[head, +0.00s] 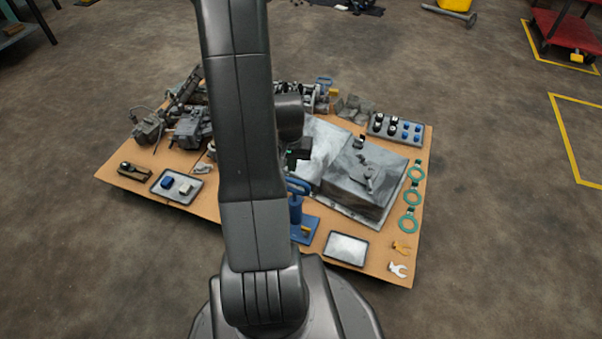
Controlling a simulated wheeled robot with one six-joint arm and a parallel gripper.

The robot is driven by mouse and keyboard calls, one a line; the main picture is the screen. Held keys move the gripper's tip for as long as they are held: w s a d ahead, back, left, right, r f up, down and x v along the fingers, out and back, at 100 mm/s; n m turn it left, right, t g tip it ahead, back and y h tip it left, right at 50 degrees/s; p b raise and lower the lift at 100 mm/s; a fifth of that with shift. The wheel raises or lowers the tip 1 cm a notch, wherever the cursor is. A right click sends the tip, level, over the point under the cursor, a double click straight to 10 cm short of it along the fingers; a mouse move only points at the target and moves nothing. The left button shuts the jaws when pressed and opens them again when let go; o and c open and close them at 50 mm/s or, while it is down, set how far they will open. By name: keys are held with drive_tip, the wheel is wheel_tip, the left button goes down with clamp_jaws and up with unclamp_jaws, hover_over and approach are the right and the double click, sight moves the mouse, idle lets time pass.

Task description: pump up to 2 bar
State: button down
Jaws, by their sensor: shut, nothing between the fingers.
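A blue hand pump (296,208) stands upright on a blue base plate near the front middle of the board, partly hidden behind my arm. Its blue handle shows at the top. A small yellow part sits on its base. No readable gauge shows. My gripper (301,150) is a small dark shape with a green light, right of my arm. It appears just above the pump handle in the picture, apart from it as far as I can tell. It is shut and empty.
A grey metal block (362,184) stands right of the pump. Dark machine parts (190,128) crowd the left back. A tray with blue and white pieces (177,187) lies left.

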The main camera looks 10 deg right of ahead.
sight(294, 181)
drive_tip(key=shift+w+d+f, duration=0.2)
drive_tip(key=shift+w+f, duration=0.05)
drive_tip(key=shift+w, duration=0.05)
drive_tip(key=shift+w+d+f+b, duration=0.1)
drive_tip(key=shift+w+f+b, duration=0.05)
drive_tip(key=shift+f+b, duration=1.4)
drive_tip(key=shift+w+f+b, duration=0.15)
drive_tip(key=shift+f+b, duration=0.9)
drive_tip(key=shift+f, duration=0.85)
